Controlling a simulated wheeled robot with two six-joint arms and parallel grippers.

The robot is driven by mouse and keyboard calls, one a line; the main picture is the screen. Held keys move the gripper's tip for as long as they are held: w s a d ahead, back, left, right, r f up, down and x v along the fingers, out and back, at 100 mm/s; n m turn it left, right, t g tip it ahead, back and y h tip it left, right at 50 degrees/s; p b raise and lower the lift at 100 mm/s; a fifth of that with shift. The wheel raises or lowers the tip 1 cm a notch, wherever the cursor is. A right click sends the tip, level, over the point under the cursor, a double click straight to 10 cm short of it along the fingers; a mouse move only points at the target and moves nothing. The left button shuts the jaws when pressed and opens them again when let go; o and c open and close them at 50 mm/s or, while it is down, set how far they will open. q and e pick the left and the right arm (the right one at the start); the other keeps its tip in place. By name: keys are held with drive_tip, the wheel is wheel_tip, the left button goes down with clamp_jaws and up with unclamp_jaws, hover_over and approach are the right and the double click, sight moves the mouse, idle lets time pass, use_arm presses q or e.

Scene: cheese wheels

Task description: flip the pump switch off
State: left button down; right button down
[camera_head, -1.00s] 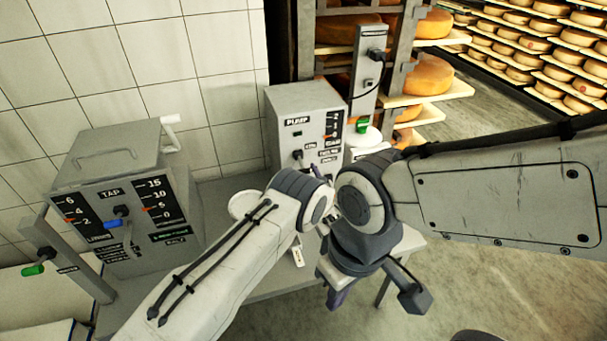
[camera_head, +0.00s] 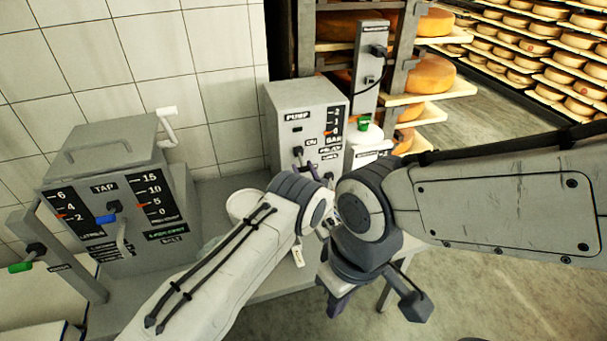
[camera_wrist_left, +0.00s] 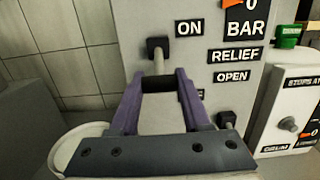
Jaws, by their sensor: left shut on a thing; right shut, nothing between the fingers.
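The grey pump box (camera_head: 281,105) stands against the tiled wall, with a gauge on its front. Its switch (camera_head: 298,152) sits beside the ON label. In the left wrist view the switch (camera_wrist_left: 158,62) has a dark square mount and a pale lever pointing toward the gripper. My left gripper (camera_wrist_left: 160,82) is shut on the lever's end between its purple fingers; it also shows in the head view (camera_head: 306,163), partly hidden by its wrist. The label below ON is mostly covered by a finger. My right gripper (camera_head: 337,300) is shut and empty, lower, in front of the bench.
The tap box (camera_head: 110,150) with a blue-handled lever is at left, and a green-handled lever (camera_head: 22,267) is beside it. A white bucket (camera_head: 243,203) is behind my left forearm. A post (camera_head: 370,75) stands right of the pump. Cheese racks (camera_head: 545,45) fill the back right.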

use_arm(q)
drive_tip(key=shift+c, duration=1.8)
unclamp_jaws()
drive_tip(key=shift+s, duration=0.1)
drive_tip(key=b+v, duration=0.2)
drive_tip(key=v, duration=0.8)
drive_tip(key=shift+s, duration=0.2)
drive_tip(key=shift+f, duration=0.1)
